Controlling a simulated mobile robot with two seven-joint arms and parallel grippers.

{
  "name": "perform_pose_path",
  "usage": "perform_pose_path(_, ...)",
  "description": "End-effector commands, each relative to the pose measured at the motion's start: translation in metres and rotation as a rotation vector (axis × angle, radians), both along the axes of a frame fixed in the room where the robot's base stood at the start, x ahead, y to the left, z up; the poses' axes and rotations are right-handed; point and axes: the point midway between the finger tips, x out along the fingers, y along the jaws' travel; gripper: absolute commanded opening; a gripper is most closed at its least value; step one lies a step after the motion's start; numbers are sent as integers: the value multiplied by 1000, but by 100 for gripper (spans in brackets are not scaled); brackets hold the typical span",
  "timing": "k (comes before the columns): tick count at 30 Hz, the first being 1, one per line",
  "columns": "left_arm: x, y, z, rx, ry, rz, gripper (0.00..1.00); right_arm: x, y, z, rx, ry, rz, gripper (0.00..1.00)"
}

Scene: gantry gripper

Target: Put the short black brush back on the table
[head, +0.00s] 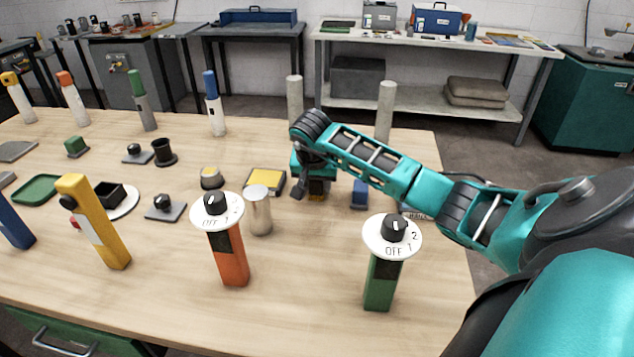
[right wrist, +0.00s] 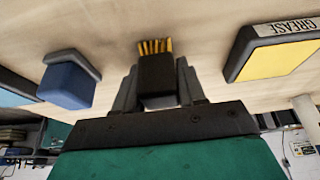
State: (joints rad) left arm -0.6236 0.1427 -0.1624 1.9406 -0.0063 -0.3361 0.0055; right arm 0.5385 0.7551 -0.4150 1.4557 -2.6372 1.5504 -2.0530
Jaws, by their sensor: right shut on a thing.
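The short black brush (right wrist: 158,78) has a black block body and yellow bristles, which point at the table top in the right wrist view. My right gripper (right wrist: 158,85) is shut on its body, one finger on each side. In the head view, the right gripper (head: 312,182) points down over the middle of the wooden table (head: 310,265). The brush (head: 318,188) is partly hidden there, low near the surface. I cannot tell whether the bristles touch the table. My left gripper is not in view.
A yellow-topped grease box (head: 265,181) stands left of the brush, and a blue block (head: 360,195) right of it. A metal cylinder (head: 258,210) and upright orange (head: 230,260) and green (head: 382,282) dial posts stand nearer. Two grey posts (head: 295,100) (head: 385,110) stand behind.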

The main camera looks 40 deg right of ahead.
Motion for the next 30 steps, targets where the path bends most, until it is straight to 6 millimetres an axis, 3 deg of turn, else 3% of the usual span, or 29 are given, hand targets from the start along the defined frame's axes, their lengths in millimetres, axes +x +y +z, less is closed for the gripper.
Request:
perform_pose_path(9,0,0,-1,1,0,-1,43,0,0,-1,0,0,0,66)
perform_pose_path(19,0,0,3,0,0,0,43,0,1,6,0,-1,0,66)
perform_pose_path(30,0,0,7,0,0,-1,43,-17,22,74,-2,-5,1,66)
